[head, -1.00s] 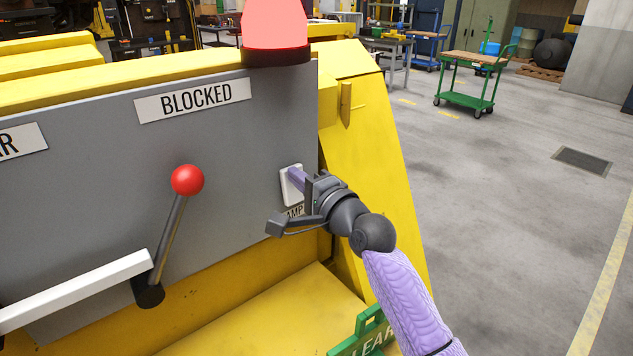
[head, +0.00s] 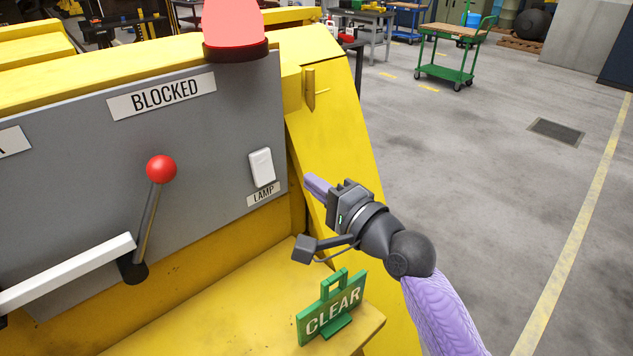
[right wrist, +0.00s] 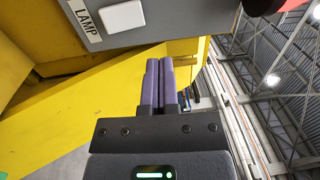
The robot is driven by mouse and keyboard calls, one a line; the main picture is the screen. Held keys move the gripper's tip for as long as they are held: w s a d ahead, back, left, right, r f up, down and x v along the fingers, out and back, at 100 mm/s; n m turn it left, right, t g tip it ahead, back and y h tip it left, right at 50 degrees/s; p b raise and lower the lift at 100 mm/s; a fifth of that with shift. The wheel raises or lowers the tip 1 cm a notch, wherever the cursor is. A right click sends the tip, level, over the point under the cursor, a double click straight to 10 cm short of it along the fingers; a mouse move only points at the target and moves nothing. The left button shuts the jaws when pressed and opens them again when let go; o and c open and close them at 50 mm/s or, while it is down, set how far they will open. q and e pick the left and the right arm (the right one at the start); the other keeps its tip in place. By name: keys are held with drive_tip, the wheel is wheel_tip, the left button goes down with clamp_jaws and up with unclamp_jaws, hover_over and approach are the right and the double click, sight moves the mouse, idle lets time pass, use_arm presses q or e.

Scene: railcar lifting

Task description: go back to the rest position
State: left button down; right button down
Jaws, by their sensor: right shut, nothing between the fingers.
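My right gripper (head: 318,186) is shut and empty, with purple fingers. In the head view it hangs in the air right of the grey panel (head: 215,125), apart from the white lamp switch (head: 262,167). In the right wrist view its two fingers (right wrist: 158,82) lie side by side, and the switch (right wrist: 123,16) shows beyond them on the left. The red lamp (head: 233,25) on top of the yellow machine glows red. My left gripper is not in view.
A lever with a red ball (head: 161,169) and a white bar (head: 65,273) stand out from the panel. A green CLEAR sign (head: 332,308) stands on the yellow ledge below my right gripper. A green cart (head: 447,74) is far off; the floor to the right is clear.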

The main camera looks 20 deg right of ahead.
idle(0.3)
drive_tip(key=s+a+f+n+g+h, duration=0.1)
drive_tip(key=s+a+f+n+g, duration=0.1)
drive_tip(key=s+f+n+g, duration=0.4)
drive_tip(key=s+a+f+n+g+h, duration=0.1)
drive_tip(key=s+a+f+n, duration=0.2)
drive_tip(key=f, duration=0.5)
drive_tip(key=s+d+f+n+g+h, duration=0.2)
drive_tip(key=s+f+n+g, duration=0.15)
drive_tip(key=s, duration=0.45)
drive_tip(key=s+d+f+n+g+h, duration=0.1)
drive_tip(key=s+f+n+g+h, duration=0.2)
drive_tip(key=s, duration=0.5)
drive_tip(key=s+f+g+b, duration=0.2)
drive_tip(key=s+f, duration=0.1)
drive_tip(key=f, duration=1.8)
use_arm(q)
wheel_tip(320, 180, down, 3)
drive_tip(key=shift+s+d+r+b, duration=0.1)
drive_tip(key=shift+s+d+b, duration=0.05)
drive_tip(key=shift+b, duration=0.25)
use_arm(e)
drive_tip(key=s+d+f+n+g, duration=0.1)
drive_tip(key=s+d+f, duration=0.2)
drive_tip(key=s+f, duration=0.8)
drive_tip(key=shift+s+d, duration=0.2)
drive_tip(key=shift+s, duration=0.9)
drive_tip(key=shift+f+g, duration=0.1)
drive_tip(key=shift+g, duration=0.15)
